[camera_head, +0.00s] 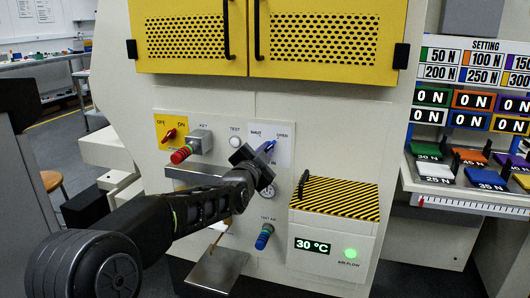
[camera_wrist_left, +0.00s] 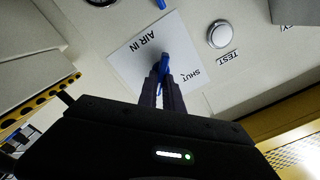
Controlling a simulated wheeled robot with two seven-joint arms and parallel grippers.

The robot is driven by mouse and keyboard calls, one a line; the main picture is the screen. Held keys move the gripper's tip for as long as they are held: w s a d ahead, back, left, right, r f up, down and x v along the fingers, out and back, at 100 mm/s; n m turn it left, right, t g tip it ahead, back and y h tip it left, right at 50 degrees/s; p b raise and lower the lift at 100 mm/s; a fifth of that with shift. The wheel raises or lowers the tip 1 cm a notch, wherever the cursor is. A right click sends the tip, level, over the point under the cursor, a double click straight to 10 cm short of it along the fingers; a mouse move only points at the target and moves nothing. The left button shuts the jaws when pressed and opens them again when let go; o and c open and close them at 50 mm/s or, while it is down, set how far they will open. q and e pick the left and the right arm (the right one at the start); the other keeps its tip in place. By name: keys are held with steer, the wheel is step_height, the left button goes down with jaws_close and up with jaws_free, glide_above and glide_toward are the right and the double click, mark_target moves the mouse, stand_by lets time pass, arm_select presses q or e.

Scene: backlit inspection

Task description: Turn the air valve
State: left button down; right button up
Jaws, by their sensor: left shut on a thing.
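The air valve's blue lever (camera_head: 269,146) is on a white plate (camera_head: 285,157) marked SHUT, OPEN and AIR IN, on the pale machine front. My left gripper (camera_head: 262,156) reaches it from the lower left and covers part of the lever and plate. In the left wrist view, the fingers (camera_wrist_left: 162,84) are shut on the blue lever (camera_wrist_left: 163,58), in front of the white plate (camera_wrist_left: 126,65). The word SHUT shows beside the fingers there; OPEN is hidden in that view. My right gripper is not in view.
A red switch (camera_head: 170,135), a key switch (camera_head: 199,141) and a white TEST button (camera_head: 235,141) are left of the valve. A blue TEST AIR knob (camera_head: 264,237) is below. A striped-top box (camera_head: 335,240) juts out at lower right. Yellow doors (camera_head: 270,62) are above.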

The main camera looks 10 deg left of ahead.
arm_select(q)
steer(key=shift+n, duration=0.4)
steer(key=n+b, duration=0.2)
steer(key=n, duration=0.1)
steer(key=shift+a+f, duration=0.1)
steer(key=shift+a, duration=0.05)
steer(key=n+b, duration=0.1)
steer(key=n, duration=0.3)
steer(key=n+b, duration=0.2)
steer(key=n, duration=0.3)
steer(key=n+b, duration=0.2)
steer(key=n, duration=0.3)
steer(key=shift+a, duration=0.25)
stand_by(0.3)
steer(key=c, duration=1.5)
jaws_free()
steer(key=shift+s, duration=0.1)
